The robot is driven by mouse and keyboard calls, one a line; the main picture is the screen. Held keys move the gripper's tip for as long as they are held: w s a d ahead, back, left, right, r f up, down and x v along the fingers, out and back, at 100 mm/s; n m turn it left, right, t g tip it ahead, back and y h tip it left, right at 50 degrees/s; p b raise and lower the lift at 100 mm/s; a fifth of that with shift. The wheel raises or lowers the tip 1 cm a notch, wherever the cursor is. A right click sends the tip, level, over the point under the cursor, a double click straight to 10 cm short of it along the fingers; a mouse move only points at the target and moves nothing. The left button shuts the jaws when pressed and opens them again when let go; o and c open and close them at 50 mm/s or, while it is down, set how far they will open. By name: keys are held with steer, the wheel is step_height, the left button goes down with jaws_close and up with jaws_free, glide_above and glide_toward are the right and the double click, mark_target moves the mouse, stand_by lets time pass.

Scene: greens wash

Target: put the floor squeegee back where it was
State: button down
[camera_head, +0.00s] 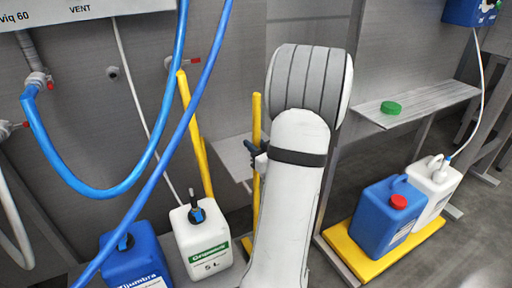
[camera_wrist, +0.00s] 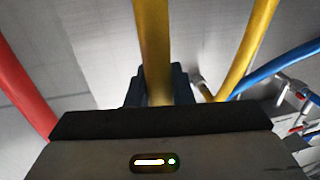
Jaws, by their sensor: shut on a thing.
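A yellow pole (camera_head: 257,117), which I take to be the floor squeegee's handle, stands nearly upright beside my white arm. My gripper (camera_head: 256,157) is shut around this pole, partly hidden behind my arm. In the wrist view the pole (camera_wrist: 152,45) passes up between the dark fingers of my gripper (camera_wrist: 158,88). The squeegee's lower end is mostly hidden by my arm, so I cannot tell whether it touches the floor.
A blue canister (camera_head: 137,268) and a white canister (camera_head: 201,245) stand at lower left, below blue hoses (camera_head: 150,165). Right of my arm, a yellow tray (camera_head: 357,262) bears two canisters. A steel shelf (camera_head: 428,103) holds a green lid (camera_head: 391,108).

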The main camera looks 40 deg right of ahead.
steer(key=shift+w+a+r, duration=0.1)
steer(key=shift+w, duration=0.05)
steer(key=shift+f, duration=0.2)
steer(key=c, duration=1.3)
jaws_free()
